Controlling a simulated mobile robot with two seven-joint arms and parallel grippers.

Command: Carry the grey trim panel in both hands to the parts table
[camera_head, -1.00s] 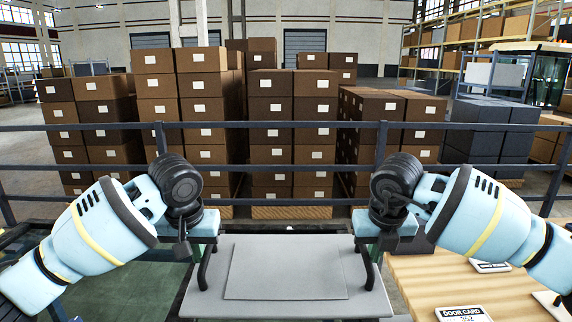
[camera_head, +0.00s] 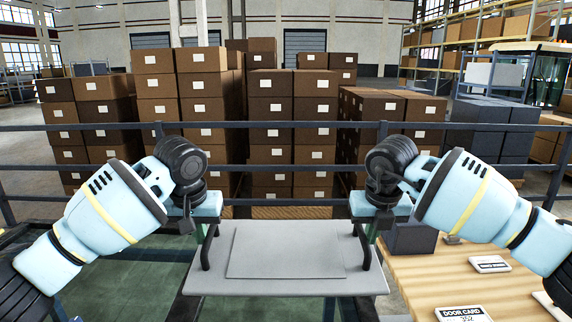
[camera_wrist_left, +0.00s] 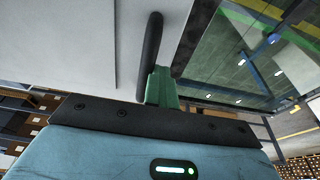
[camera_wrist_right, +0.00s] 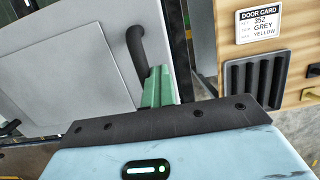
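The grey trim panel (camera_head: 212,280) is level in front of me at the bottom middle of the head view, with a black handle on each side. My left gripper (camera_head: 207,232) is at the left handle (camera_head: 210,250). In the left wrist view its green fingers (camera_wrist_left: 161,88) are closed on that handle. My right gripper (camera_head: 366,232) is at the right handle (camera_head: 360,250). In the right wrist view its green fingers (camera_wrist_right: 158,88) are closed on that handle. The handle parts between the fingers are hidden. A wooden table (camera_head: 420,275) stands right of the panel.
A door card (camera_head: 463,314), a small label plate (camera_head: 490,264) and a dark bin-like item (camera_head: 411,239) are on the wooden table. A dark railing (camera_head: 285,201) crosses ahead, with stacked cartons (camera_head: 270,135) behind it. A glass-like green surface (camera_head: 140,285) lies at lower left.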

